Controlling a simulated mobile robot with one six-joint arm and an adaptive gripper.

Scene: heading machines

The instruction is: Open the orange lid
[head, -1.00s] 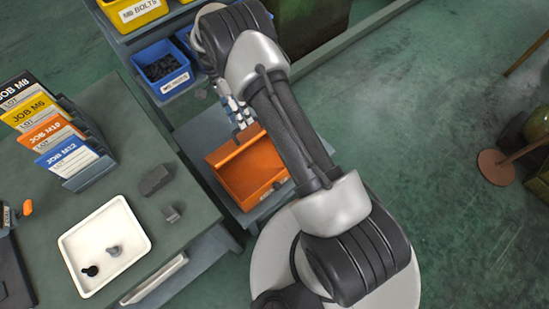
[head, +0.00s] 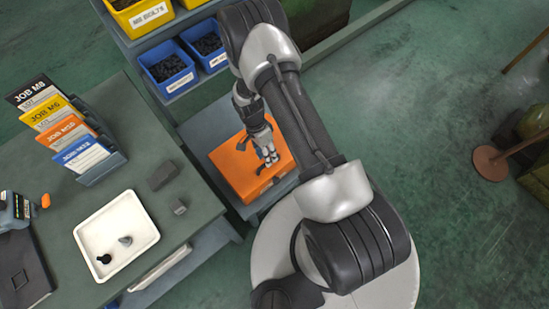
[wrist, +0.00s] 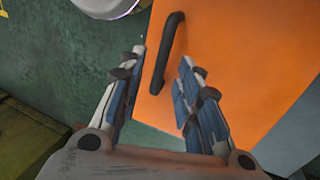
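The orange lid (head: 235,168) lies flat over its box on a low grey stand in the head view. In the wrist view, the orange lid (wrist: 240,65) fills the right side, with a dark bar handle (wrist: 172,45) on it. My gripper (head: 268,160) is above the lid in the head view. In the wrist view, my gripper (wrist: 162,62) is open and empty, its blue-padded fingers apart. The handle shows between and just beyond the fingertips; I cannot tell whether anything touches.
A bench with a white tray (head: 88,225) and job cards (head: 85,155) stands left of the box. Blue bins (head: 165,65) and yellow bins (head: 140,12) are behind it. Open green floor (head: 420,130) lies to the right.

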